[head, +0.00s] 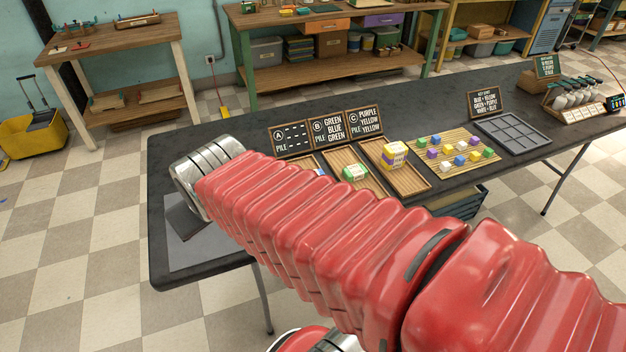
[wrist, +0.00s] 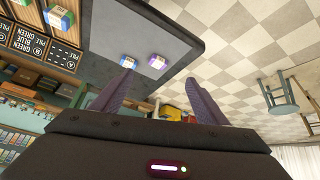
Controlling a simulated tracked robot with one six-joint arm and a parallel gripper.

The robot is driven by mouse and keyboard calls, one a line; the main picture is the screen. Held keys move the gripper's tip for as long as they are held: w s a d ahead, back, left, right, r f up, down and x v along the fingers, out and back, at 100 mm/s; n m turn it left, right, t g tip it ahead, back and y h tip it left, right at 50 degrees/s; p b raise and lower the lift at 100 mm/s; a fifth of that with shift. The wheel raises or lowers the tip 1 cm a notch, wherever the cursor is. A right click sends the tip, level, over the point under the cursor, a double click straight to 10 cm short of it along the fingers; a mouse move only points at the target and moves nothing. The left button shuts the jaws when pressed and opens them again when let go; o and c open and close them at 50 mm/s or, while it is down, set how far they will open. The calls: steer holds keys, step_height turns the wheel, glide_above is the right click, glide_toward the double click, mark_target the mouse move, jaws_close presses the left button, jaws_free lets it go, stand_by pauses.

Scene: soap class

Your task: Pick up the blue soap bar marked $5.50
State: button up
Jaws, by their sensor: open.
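A blue-and-white bar (wrist: 60,18) lies in a tray at upper left. No price is readable, so I cannot tell which bar is marked $5.50. My gripper (wrist: 160,77) is open and empty, its fingers apart.
Wooden trays hold a green bar (head: 355,173) and a yellow-purple stack (head: 394,154) beside my arm. Chalkboard signs (head: 328,128) stand behind them. A slatted mat with coloured cubes (head: 455,152) and a grey grid tray (head: 512,133) lie to the right. The dark table (head: 215,135) is bare at back left.

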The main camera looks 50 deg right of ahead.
steer(key=o, duration=0.4)
steer(key=w+d+f+h, duration=0.1)
steer(key=w+d+f, duration=0.1)
steer(key=d, duration=0.3)
steer(key=w+d+f+m+h, duration=0.1)
steer(key=w+d+f, duration=0.1)
steer(key=d, duration=0.3)
steer(key=shift+w+d+t, duration=0.35)
steer(key=shift+w+t, duration=0.05)
steer(key=shift+w, duration=0.2)
steer(key=w+d+f+m+t+h, duration=0.15)
steer(key=d+f, duration=0.45)
steer(key=d, duration=0.6)
steer(key=s+d+f+m+t+h, duration=0.2)
steer(key=s+d+f, duration=0.6)
steer(key=d+f, duration=0.3)
steer(key=shift+s+d+m+t, duration=0.35)
steer(key=shift+s+d, duration=0.05)
steer(key=shift+d, duration=0.5)
steer(key=shift+w+f, duration=0.1)
steer(key=shift+f, duration=0.05)
steer(key=x, duration=0.7)
steer(key=shift+w+d+f, duration=0.1)
steer(key=shift+f, duration=0.05)
steer(key=shift+w+d+f, duration=0.15)
steer(key=shift+w+d, duration=0.2)
steer(key=shift+w, duration=0.05)
